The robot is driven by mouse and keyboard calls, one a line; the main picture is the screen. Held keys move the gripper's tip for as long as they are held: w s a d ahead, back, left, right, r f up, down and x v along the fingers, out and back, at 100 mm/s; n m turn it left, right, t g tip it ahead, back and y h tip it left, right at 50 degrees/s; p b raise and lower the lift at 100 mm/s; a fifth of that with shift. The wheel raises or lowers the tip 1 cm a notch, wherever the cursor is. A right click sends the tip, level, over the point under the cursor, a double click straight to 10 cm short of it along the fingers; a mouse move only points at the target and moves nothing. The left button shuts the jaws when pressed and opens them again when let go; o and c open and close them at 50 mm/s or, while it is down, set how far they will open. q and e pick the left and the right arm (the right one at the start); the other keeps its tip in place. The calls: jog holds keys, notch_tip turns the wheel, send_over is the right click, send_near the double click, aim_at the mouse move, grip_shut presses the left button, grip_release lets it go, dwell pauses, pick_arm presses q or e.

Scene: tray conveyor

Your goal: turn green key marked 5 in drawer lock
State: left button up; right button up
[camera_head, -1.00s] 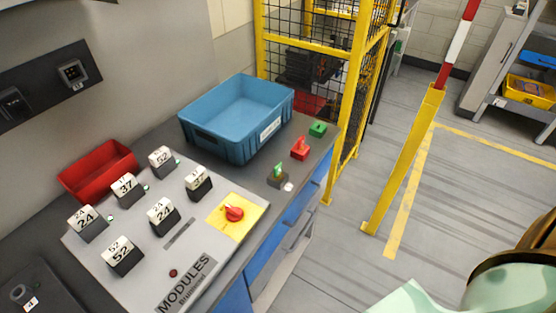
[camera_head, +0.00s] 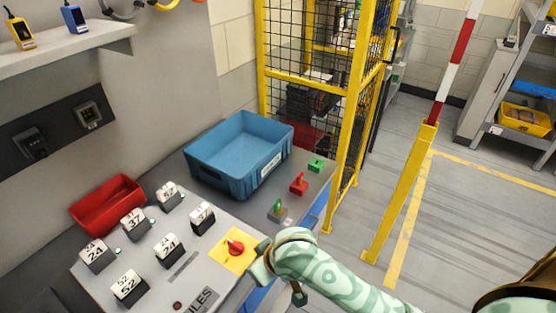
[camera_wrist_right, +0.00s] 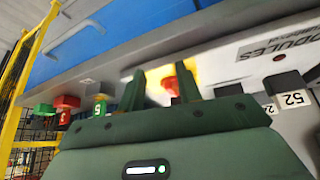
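The green key marked 5 (camera_wrist_right: 99,105) stands upright on the counter in the right wrist view, left of my gripper. In the head view, a green key (camera_head: 279,205) stands in a small grey-brown holder, apparently the same one. My right gripper (camera_wrist_right: 161,68) is open and empty, its dark green fingers apart. The key is outside the fingers. In the head view my right arm reaches in from the lower right beside the counter edge, and its fingertips cannot be made out. The drawer lock cannot be made out. My left gripper is not in view.
A red key (camera_head: 299,184) and another green key (camera_head: 316,165) stand farther along the counter. A red knob on a yellow plate (camera_head: 236,249) is close to my right wrist. A blue bin (camera_head: 222,182), red tray (camera_head: 84,216) and several numbered blocks occupy the counter.

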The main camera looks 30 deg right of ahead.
jog(key=w, duration=0.1)
jog(key=w+a+m+g, duration=0.1)
jog(key=w, duration=0.1)
jog(key=w+a+r+m, duration=0.1)
jog(key=shift+w+a+r+g, duration=0.1)
jog(key=shift+w+a+g, duration=0.05)
jog(key=shift+w+g, duration=0.25)
jog(key=w+m, duration=0.1)
jog(key=w+d+r+m, duration=0.1)
jog(key=w+r+g, duration=0.1)
jog(key=shift+w+d+r+m, duration=0.1)
jog(key=shift+d+r+m, duration=0.1)
jog(key=shift+d+m, duration=0.2)
jog(key=w+d+r+m+g+h, duration=0.1)
jog(key=w+d+r+m+g, duration=0.1)
jog(key=w+d+r+m, duration=0.35)
jog(key=m+g, duration=0.1)
jog(key=m, duration=0.5)
send_near(278, 201)
jog(key=shift+n+h, duration=0.25)
jog(key=shift+h, duration=0.15)
jog(key=f+b, duration=0.2)
jog(key=f, duration=0.1)
jog(key=f+b, duration=0.3)
jog(key=f, duration=0.1)
jog(key=f+b, duration=0.2)
jog(key=f, duration=0.1)
jog(key=shift+w+a+f+b, duration=0.1)
jog(key=shift+a+f+b, duration=0.2)
jog(key=shift+a, duration=0.1)
